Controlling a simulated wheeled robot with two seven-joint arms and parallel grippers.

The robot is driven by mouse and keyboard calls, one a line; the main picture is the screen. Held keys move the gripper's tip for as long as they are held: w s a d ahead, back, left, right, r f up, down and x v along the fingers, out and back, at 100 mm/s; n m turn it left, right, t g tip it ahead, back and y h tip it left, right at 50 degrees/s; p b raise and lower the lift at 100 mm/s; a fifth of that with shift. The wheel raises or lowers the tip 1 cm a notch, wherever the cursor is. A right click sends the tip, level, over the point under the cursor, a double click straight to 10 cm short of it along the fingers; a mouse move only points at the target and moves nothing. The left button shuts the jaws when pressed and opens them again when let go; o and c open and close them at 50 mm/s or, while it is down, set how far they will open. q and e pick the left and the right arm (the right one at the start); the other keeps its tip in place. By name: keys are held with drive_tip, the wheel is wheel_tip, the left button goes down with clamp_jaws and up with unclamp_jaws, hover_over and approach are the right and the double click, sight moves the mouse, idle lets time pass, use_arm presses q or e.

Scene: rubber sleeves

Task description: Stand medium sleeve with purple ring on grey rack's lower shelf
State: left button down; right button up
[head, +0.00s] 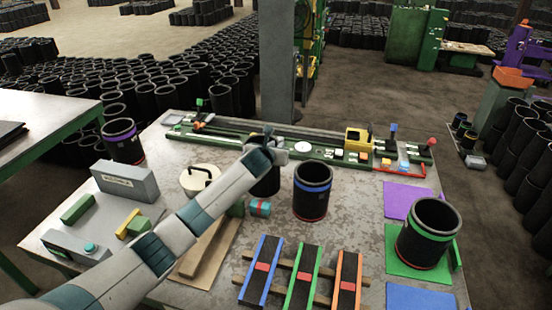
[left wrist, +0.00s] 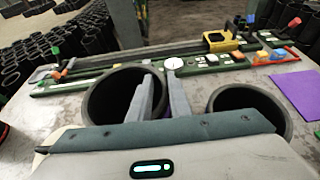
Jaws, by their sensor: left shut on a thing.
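A black sleeve with a purple ring (head: 123,146) stands upright at the table's left edge in the head view. My left gripper (head: 268,148) is over another dark sleeve (head: 266,185) near the table's middle. In the left wrist view, its fingers (left wrist: 162,97) are shut on the wall of that sleeve (left wrist: 98,105), one inside the rim and one outside. My right gripper is not in view.
A blue-ringed sleeve (head: 312,192) stands just right of the held one. A green-ringed sleeve (head: 427,235) stands on a green mat (head: 398,262). Coloured ramps (head: 303,277) lie in front. A green rail with controls (head: 330,152) runs along the back. A purple mat (head: 398,198) is bare.

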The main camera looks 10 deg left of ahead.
use_arm(q)
drive_tip(key=shift+r+b, duration=0.5)
drive_tip(key=shift+r, duration=1.95)
drive_tip(key=shift+w, duration=0.1)
